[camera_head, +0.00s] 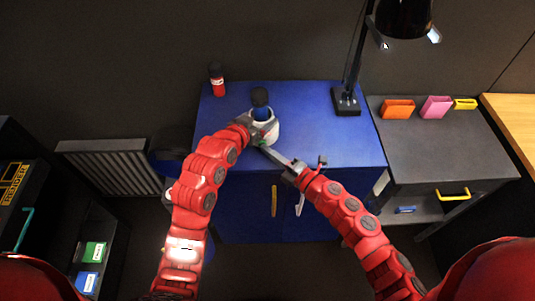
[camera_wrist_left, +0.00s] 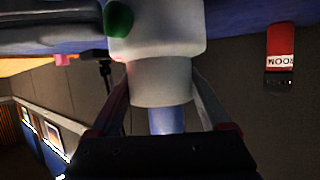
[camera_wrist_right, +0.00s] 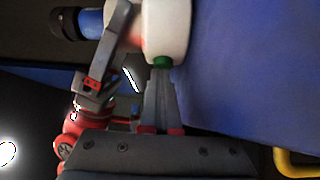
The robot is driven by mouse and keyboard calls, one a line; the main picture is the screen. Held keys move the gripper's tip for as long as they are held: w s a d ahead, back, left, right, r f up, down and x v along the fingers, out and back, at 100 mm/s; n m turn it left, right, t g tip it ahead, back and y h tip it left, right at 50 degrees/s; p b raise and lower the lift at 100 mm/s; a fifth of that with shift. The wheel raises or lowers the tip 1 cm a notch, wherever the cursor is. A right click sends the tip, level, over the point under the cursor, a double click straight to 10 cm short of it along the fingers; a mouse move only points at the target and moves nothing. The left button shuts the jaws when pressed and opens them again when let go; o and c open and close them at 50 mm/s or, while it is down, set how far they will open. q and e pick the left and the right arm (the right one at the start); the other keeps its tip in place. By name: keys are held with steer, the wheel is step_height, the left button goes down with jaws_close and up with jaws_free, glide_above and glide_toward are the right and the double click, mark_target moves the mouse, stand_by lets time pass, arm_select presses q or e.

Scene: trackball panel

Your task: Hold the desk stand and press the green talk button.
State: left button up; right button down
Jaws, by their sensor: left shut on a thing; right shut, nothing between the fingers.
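The desk stand (camera_head: 272,130) is white with a blue neck and a black top, upright on the blue cabinet. My left gripper (camera_head: 259,126) is shut on its narrower white upper part; the fingers show on both sides of it in the left wrist view (camera_wrist_left: 160,82). The green talk button (camera_wrist_right: 163,62) is low on the stand's white base; it also shows in the left wrist view (camera_wrist_left: 118,18). My right gripper (camera_wrist_right: 160,80) is shut and empty, its fingertips at the button. I cannot tell whether they touch it or whether it is pressed in.
The blue cabinet top (camera_head: 320,140) is mostly clear to the right of the stand. A red bottle-like item with a black top (camera_head: 217,82) stands at the back left. A black lamp base (camera_head: 346,101) stands at the back right. A grey desk (camera_head: 440,145) adjoins on the right.

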arm_select(q)
steer(key=shift+w+d+f, duration=0.1)
steer(key=shift+w+f, duration=0.1)
steer(key=shift+w, duration=0.05)
arm_select(e)
steer(key=v, duration=0.7)
steer(key=shift+s+d+f, duration=0.15)
steer(key=shift+s+d, duration=0.15)
steer(key=s+d+r, duration=0.3)
steer(key=s+d, duration=0.2)
steer(key=shift+s+d, duration=0.3)
steer(key=shift+s, duration=0.05)
stand_by(0.7)
